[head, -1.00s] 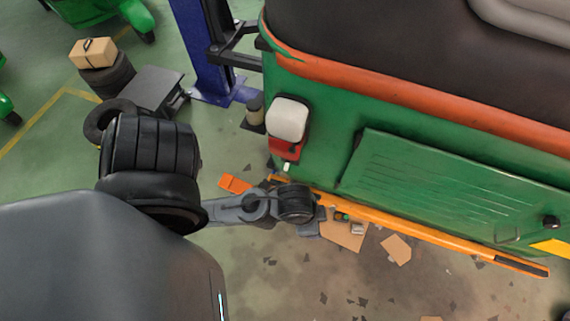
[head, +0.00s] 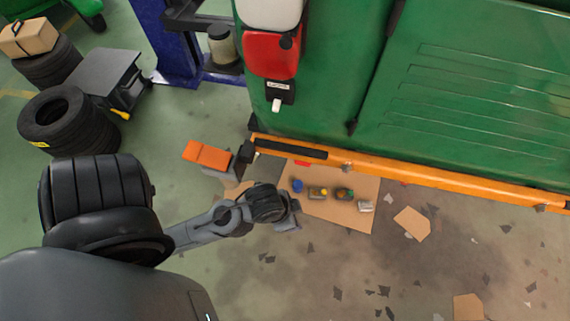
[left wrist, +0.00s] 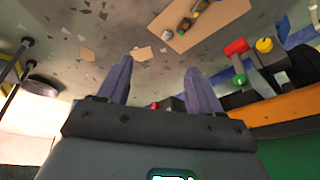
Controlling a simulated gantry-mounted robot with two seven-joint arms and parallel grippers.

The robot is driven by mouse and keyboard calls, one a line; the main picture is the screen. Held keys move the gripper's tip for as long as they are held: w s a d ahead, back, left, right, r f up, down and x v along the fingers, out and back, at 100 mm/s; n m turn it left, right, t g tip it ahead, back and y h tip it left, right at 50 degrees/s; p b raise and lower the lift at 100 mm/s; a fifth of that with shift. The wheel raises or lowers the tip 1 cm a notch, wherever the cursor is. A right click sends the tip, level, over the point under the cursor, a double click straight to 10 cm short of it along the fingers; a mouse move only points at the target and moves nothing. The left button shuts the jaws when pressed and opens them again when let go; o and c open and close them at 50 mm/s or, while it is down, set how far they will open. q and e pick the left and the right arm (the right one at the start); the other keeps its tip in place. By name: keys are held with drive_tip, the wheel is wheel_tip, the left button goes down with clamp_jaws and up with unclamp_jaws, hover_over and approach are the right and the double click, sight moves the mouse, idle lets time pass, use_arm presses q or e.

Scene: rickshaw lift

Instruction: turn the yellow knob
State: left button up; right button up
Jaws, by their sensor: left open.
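The yellow knob (left wrist: 264,45) shows in the left wrist view at the upper right, beside a red knob (left wrist: 236,47) on a green-and-grey fitting. I cannot make the yellow knob out in the head view. My left gripper (left wrist: 156,68) is open, with its two bluish fingers apart and nothing gripped between them. The yellow knob lies to the right of the fingers, apart from them. In the head view my left gripper (head: 287,218) hangs below the orange bar, partly hidden by my wrist.
The green vehicle (head: 465,90) with an orange lower bar (head: 440,178) stands at the right. A cardboard sheet (head: 345,218) with several small parts lies on the floor. An orange block (head: 207,155) is left of the bar. Stacked tires (head: 65,125) stand at the left.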

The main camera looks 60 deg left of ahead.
use_arm(q)
drive_tip(key=w+a+f+m+t+y+b, duration=0.1)
drive_tip(key=w+a+f+m+t+b, duration=0.2)
drive_tip(key=f+b, duration=0.5)
drive_tip(key=w+a+f+m+t+b, duration=0.1)
drive_tip(key=w+f+m+b, duration=0.25)
drive_tip(key=f, duration=0.85)
drive_tip(key=w+a+f+m+t+y+b, duration=0.1)
drive_tip(key=w+a+f+m+t+y, duration=0.15)
drive_tip(key=w+a+m+y, duration=0.35)
drive_tip(key=s+a+r+m+t+y, duration=0.1)
drive_tip(key=s+a+m+y, duration=0.2)
drive_tip(key=a+m, duration=0.2)
drive_tip(key=s+a+m+t+y, duration=0.1)
drive_tip(key=s+a+m+y, duration=0.1)
drive_tip(key=a+m+y, duration=0.3)
drive_tip(key=shift+m+g+h, duration=0.25)
drive_tip(key=shift+m+h, duration=0.3)
drive_tip(key=shift+h, duration=0.15)
drive_tip(key=shift+s+r+b+x, duration=0.1)
drive_tip(key=shift+b+x, duration=1.2)
drive_tip(key=shift+x, duration=1.3)
drive_tip(key=shift+s+r+b+x, duration=0.1)
drive_tip(key=shift+b+x, duration=1.15)
drive_tip(key=shift+x, duration=1.35)
drive_tip(key=shift+a, duration=0.2)
use_arm(e)
wheel_tip(320, 180, down, 20)
drive_tip(key=shift+a+f, duration=0.15)
drive_tip(key=shift+f, duration=0.05)
